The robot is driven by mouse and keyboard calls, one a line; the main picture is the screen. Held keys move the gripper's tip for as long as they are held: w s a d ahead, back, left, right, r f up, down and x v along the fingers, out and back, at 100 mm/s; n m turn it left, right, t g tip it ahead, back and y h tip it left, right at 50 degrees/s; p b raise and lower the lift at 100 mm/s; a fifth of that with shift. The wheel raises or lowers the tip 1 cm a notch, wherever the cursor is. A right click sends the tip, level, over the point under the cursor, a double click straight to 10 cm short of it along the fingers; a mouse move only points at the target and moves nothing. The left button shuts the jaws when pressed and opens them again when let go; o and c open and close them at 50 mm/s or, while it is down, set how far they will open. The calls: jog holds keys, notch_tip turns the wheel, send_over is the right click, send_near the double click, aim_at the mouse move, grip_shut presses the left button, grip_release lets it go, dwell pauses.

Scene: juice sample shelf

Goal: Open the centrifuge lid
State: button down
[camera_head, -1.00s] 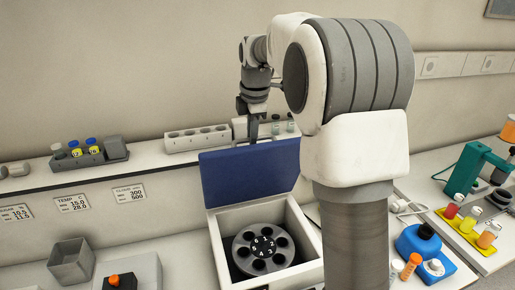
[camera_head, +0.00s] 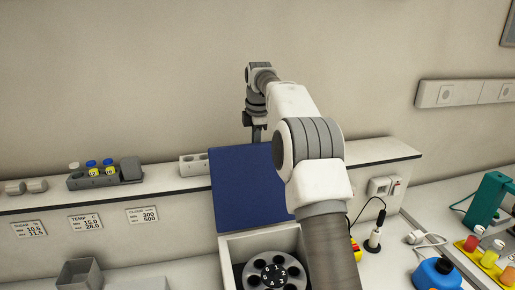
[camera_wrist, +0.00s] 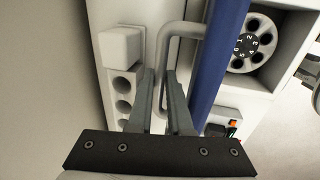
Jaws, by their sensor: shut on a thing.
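The centrifuge (camera_head: 257,240) is a pale box at the bottom middle of the head view. Its blue lid (camera_head: 247,187) stands raised at the back, with its flat inner face toward the head camera. The dark numbered rotor (camera_head: 274,274) shows inside, partly cut off by the frame. My gripper (camera_head: 257,133) is at the lid's top edge. In the wrist view the fingers (camera_wrist: 161,80) are shut on the grey bent handle (camera_wrist: 181,28), beside the blue lid seen edge-on (camera_wrist: 217,62). My arm hides the centrifuge's right side in the head view.
Behind the lid is a shelf (camera_head: 375,151) with a rack of capped vials (camera_head: 92,172) at left and a pale holed rack (camera_head: 192,165). The wall is close behind my gripper.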

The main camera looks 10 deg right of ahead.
jog(key=shift+w+f, duration=0.2)
jog(key=shift+w, duration=0.95)
jog(key=shift+w+r, duration=0.1)
jog(key=c, duration=1.2)
grip_release()
jog(key=o, duration=0.4)
jog(key=shift+w+f, duration=0.3)
jog(key=shift+w, duration=0.05)
jog(key=shift+c, duration=0.2)
jog(key=shift+s, duration=0.1)
jog(key=shift+s+f, duration=0.2)
jog(key=shift+f, duration=0.05)
